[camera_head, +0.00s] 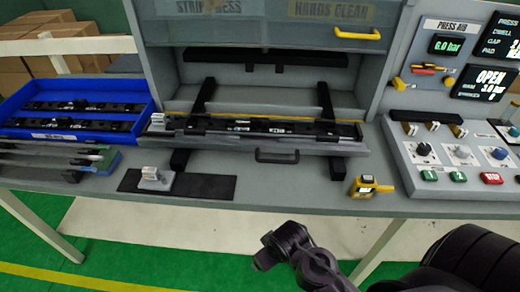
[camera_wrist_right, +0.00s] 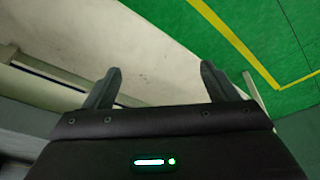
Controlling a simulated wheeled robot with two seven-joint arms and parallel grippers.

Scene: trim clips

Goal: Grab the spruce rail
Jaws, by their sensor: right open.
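Several long, thin rails lie side by side at the left end of the bench in the head view, beside a green and blue block (camera_head: 106,160). Their colours are too dark and small for me to tell which one is spruce. A long grey rail with dark clips (camera_head: 262,127) lies across the press fixture. My right gripper shows in the wrist view (camera_wrist_right: 160,82), its two fingers apart with nothing between them. It hangs in front of the bench, clear of the rails. My left gripper is not in view.
A blue bin (camera_head: 20,104) with dark clipped strips stands behind the left rails. A black mat (camera_head: 205,187) with a small pale block, and a yellow device (camera_head: 368,186), lie near the bench's front edge. A control panel (camera_head: 462,150) stands at the right.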

